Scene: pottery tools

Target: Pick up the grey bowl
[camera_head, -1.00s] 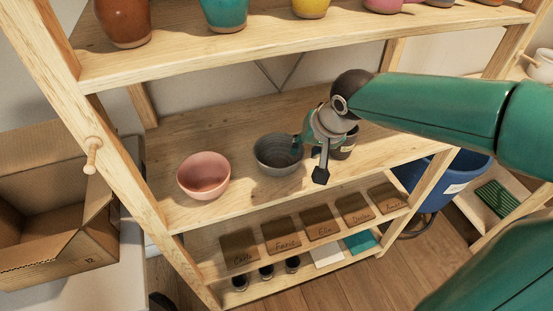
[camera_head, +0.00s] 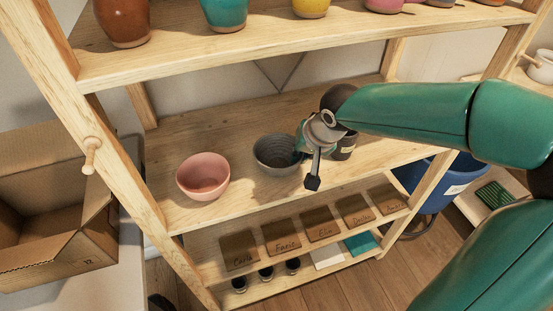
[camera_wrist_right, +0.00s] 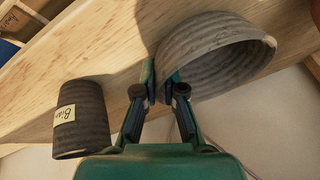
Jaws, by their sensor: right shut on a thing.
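The grey bowl (camera_head: 272,153) with a ribbed wall sits upright on the middle wooden shelf (camera_head: 225,128). It also shows large in the right wrist view (camera_wrist_right: 215,58). My right gripper (camera_head: 300,148) is at the bowl's right side. In the right wrist view, its two fingers (camera_wrist_right: 164,86) are closed on the near edge of the bowl's wall, one finger on each side. The fingertips are partly hidden by the bowl and hand. I cannot see any gap under the bowl. My left gripper is not in view.
A pink bowl (camera_head: 203,175) stands left of the grey bowl. A dark labelled cup (camera_wrist_right: 80,120) stands close on the other side of my right gripper. The upper shelf (camera_head: 270,45) with colourful pots is overhead. Name plaques (camera_head: 320,221) line the shelf below.

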